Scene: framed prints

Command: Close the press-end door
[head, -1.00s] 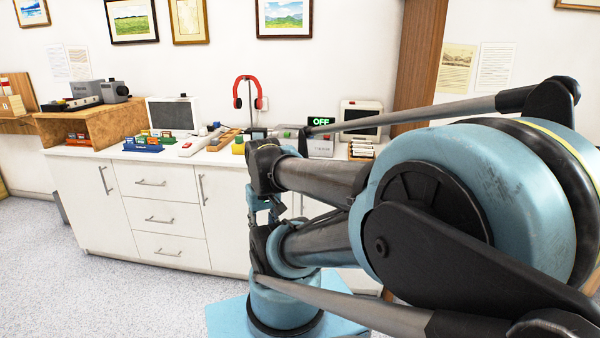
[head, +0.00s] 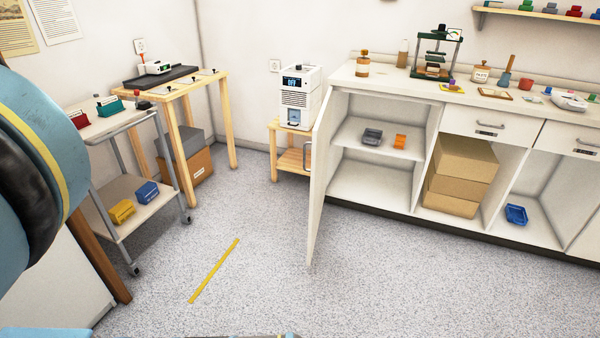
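A white cabinet door (head: 320,170) stands wide open at the left end of the long counter (head: 345,75). It swings out toward me and is seen nearly edge-on, with a grey handle (head: 308,155) on its left face. The open compartment (head: 372,185) behind it has a shelf with a grey item (head: 372,136) and an orange item (head: 400,142). A dark green press (head: 435,55) stands on the counter above. My gripper is not in view; only part of my blue arm shows at the left edge.
Floor in front of the door is clear, with a yellow strip (head: 214,270) to its left. A low wooden stand (head: 290,150) holding a white device (head: 300,98) is just behind the door. A wheeled cart (head: 130,195) stands at left. Boxes (head: 460,175) fill the neighbouring open bay.

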